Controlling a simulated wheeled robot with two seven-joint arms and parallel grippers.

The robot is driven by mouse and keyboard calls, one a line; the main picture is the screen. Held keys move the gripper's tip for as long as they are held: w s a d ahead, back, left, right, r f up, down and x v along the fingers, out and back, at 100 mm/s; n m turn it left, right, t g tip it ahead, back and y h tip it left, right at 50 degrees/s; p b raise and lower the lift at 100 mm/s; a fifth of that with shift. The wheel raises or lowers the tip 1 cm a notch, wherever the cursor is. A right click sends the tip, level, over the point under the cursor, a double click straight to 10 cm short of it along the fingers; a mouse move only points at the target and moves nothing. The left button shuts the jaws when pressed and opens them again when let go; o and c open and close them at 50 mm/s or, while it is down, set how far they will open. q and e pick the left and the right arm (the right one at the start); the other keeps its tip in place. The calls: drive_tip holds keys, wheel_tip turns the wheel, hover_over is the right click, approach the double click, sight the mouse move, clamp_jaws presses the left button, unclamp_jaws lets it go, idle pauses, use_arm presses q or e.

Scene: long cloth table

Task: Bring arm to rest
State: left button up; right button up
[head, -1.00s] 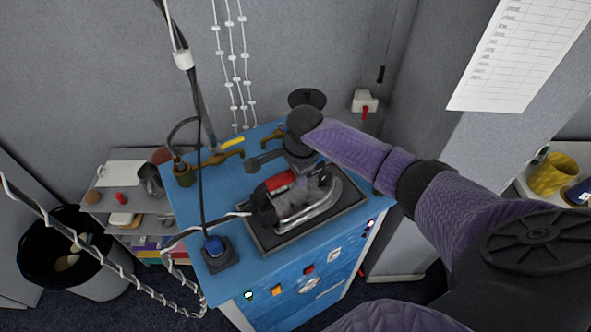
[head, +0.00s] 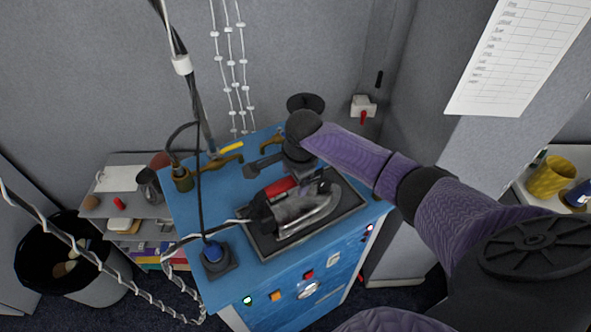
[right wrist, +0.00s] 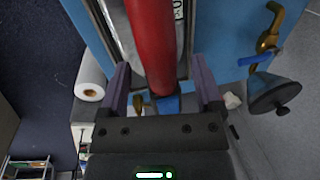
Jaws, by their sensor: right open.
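The right arm, purple and dark grey, comes in from the right in the head view. Its gripper (head: 287,190) is over the iron, and its fingers are hard to make out there. In the right wrist view my right gripper (right wrist: 162,82) is open, its two fingers on either side of the iron's red handle (right wrist: 151,40). I cannot tell whether they touch it. The iron (head: 300,216), with a red handle and a metal body, lies on a dark plate (head: 352,207) on the blue cabinet. My left gripper is not in view.
The blue cabinet (head: 195,222) also carries brass taps (head: 183,180) and a blue button on a dark base (head: 214,255). A cable hangs in front. A black bin (head: 35,252) and a grey shelf (head: 130,207) stand left. A yellow mug (head: 550,177) is right.

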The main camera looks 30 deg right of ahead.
wheel_tip(320, 180, up, 9)
drive_tip(key=s, duration=0.2)
drive_tip(key=s+a+f+n+y, duration=0.1)
drive_tip(key=s+a+f+n, duration=0.6)
drive_tip(key=a+n, duration=0.25)
drive_tip(key=s+n+t, duration=0.1)
drive_tip(key=s+n, duration=0.9)
drive_tip(key=s, duration=0.2)
wheel_tip(320, 180, down, 33)
drive_tip(key=s+g+h+b, duration=0.1)
drive_tip(key=s+b, duration=0.2)
drive_tip(key=b, duration=1.2)
drive_tip(key=s+d+f+b, duration=0.1)
drive_tip(key=s+f+b, duration=0.3)
drive_tip(key=f, duration=0.4)
drive_tip(key=s+d+f+n+g+b, duration=0.1)
drive_tip(key=s+f+b, duration=0.4)
drive_tip(key=f, duration=0.4)
drive_tip(key=s+d+f+b, duration=0.1)
drive_tip(key=s+f+b, duration=0.3)
drive_tip(key=f, duration=0.4)
drive_tip(key=shift+s+f+g, duration=0.3)
drive_tip(key=shift+s+f, duration=0.05)
drive_tip(key=shift+s, duration=0.25)
